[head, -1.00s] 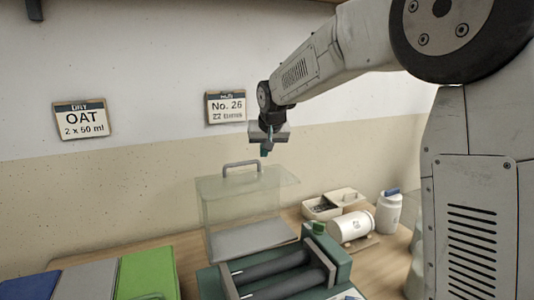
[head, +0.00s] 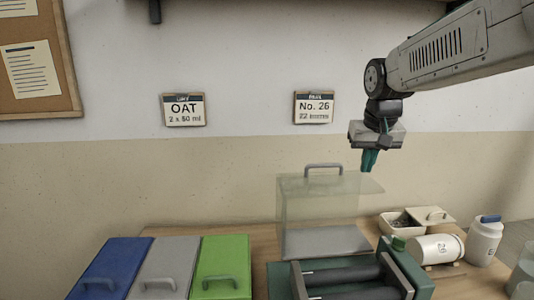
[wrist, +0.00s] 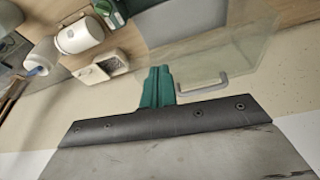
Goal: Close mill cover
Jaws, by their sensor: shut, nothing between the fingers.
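The mill is a green frame (head: 418,280) with dark rollers (head: 345,275) at the bottom of the head view. A clear cover (head: 300,212) with a grey handle (head: 323,168) stands upright behind the rollers, and the rollers are uncovered. The handle also shows in the wrist view (wrist: 203,84). My gripper (head: 369,163) hangs above and to the right of the cover, apart from the handle. Its green fingers (wrist: 157,88) are together with nothing between them, pointing down.
A white jar (head: 437,248) lies on its side right of the mill, near a small open box (head: 400,222) and a blue-capped bottle (head: 486,240). Blue (head: 110,268), grey (head: 167,268) and green (head: 222,266) lidded bins stand left. Wall cards hang behind.

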